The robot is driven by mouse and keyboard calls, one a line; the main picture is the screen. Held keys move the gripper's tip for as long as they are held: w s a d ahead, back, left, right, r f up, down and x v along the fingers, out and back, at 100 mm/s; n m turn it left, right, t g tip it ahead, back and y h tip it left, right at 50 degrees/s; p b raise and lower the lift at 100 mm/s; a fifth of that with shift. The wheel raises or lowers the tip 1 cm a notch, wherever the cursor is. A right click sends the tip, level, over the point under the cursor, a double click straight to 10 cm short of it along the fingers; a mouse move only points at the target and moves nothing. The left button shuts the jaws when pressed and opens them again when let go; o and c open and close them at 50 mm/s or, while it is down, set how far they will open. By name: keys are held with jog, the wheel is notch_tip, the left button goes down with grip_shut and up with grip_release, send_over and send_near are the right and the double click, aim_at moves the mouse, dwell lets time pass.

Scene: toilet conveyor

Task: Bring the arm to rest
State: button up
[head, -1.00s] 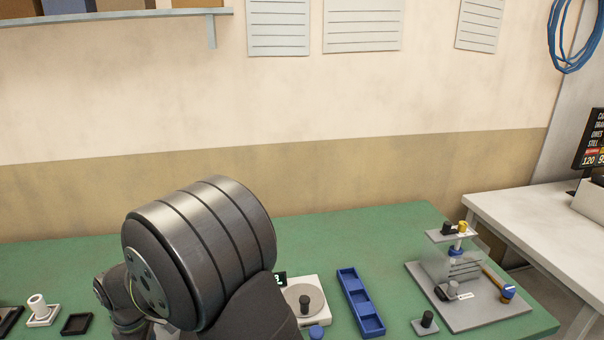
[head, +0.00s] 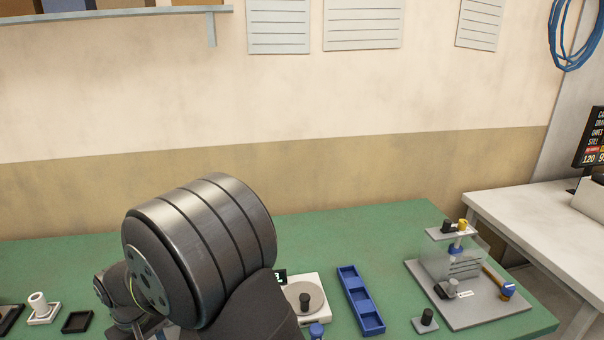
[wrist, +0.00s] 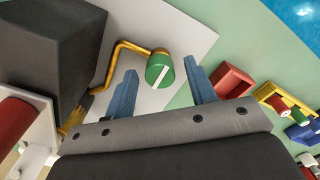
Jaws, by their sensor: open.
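My gripper (wrist: 161,72) is open in the wrist view, its two blue-grey fingers apart with nothing held between them. Beyond the fingertips, in the gap as seen, is a green round knob (wrist: 158,73) with a white stripe, at the end of a bent brass pipe (wrist: 118,50). I cannot tell how far the knob is from the fingers. In the head view my dark arm link fills the lower left middle, and the gripper is not clearly visible there.
A large dark block (wrist: 48,45) is left of the fingers; a red tray (wrist: 232,82) and yellow tray (wrist: 270,95) are at right. On the green bench are a white scale (head: 313,286), a blue divided tray (head: 351,285) and a grey stand (head: 480,315). The bench's back is clear.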

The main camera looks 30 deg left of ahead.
jog(key=shift+m, duration=1.9)
jog(key=shift+o, duration=0.4)
jog(key=o, duration=1)
jog(key=w+a+r+n+t+y, duration=0.1)
jog(key=w+r+n+t, duration=0.3)
jog(key=r+n, duration=0.95)
jog(key=x, duration=0.9)
jog(key=shift+w+a+f, duration=0.15)
jog(key=shift+w+f, duration=0.05)
jog(key=shift+w, duration=0.25)
jog(key=a+v, duration=0.1)
jog(key=v, duration=0.9)
jog(key=shift+s+d, duration=0.2)
jog(key=shift+d, duration=0.35)
